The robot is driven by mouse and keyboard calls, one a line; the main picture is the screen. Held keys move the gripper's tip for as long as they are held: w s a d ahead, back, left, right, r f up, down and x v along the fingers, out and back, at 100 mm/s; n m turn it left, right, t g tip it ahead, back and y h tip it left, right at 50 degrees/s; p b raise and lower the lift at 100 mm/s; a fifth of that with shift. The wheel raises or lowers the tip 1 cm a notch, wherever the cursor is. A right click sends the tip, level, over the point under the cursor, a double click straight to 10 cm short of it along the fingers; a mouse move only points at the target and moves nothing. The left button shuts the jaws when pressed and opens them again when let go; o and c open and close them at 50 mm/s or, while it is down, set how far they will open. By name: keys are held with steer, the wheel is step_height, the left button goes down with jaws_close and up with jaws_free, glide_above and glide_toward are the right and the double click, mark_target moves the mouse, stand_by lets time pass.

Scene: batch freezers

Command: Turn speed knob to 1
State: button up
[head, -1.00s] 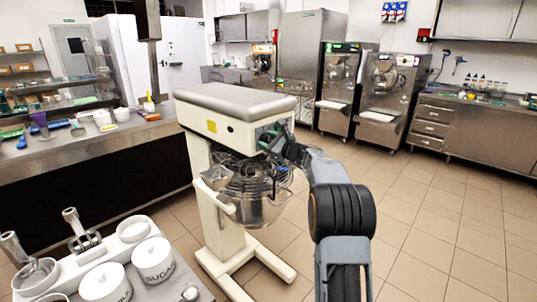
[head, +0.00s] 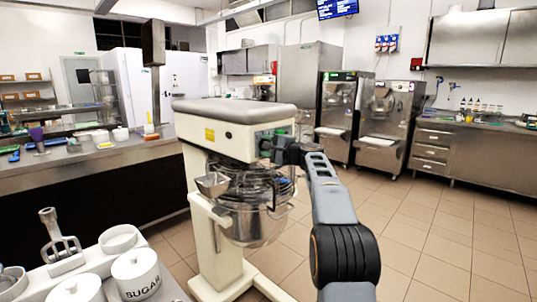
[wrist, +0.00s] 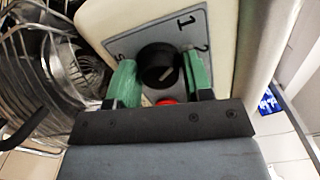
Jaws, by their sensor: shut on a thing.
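The speed knob (wrist: 158,58) is a round black knob on a grey panel in the wrist view. A pale pointer mark shows on its face, slanting; which number it points at I cannot tell. A "1" shows on the panel above the knob and a "2" to the upper right, partly hidden. My gripper (wrist: 160,80) has its green fingers on both sides of the knob, shut on it. In the head view, my gripper (head: 268,143) is at the front side of the cream mixer (head: 225,132); the knob is hidden there by my gripper.
A red button (wrist: 165,101) sits just below the knob, partly covered by my gripper. The wire guard and steel bowl (head: 245,222) are below the mixer head. A counter with a sugar jar (head: 136,270) is at lower left. The tiled floor to the right is clear.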

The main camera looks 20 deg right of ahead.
steer(key=shift+n+b, duration=0.6)
steer(key=shift+n, duration=0.4)
steer(key=o, duration=0.7)
steer(key=b+v, duration=0.2)
steer(key=v, duration=1.1)
steer(key=shift+s+d+b, duration=0.1)
steer(key=shift+s+b, duration=0.25)
steer(key=shift+s, duration=0.05)
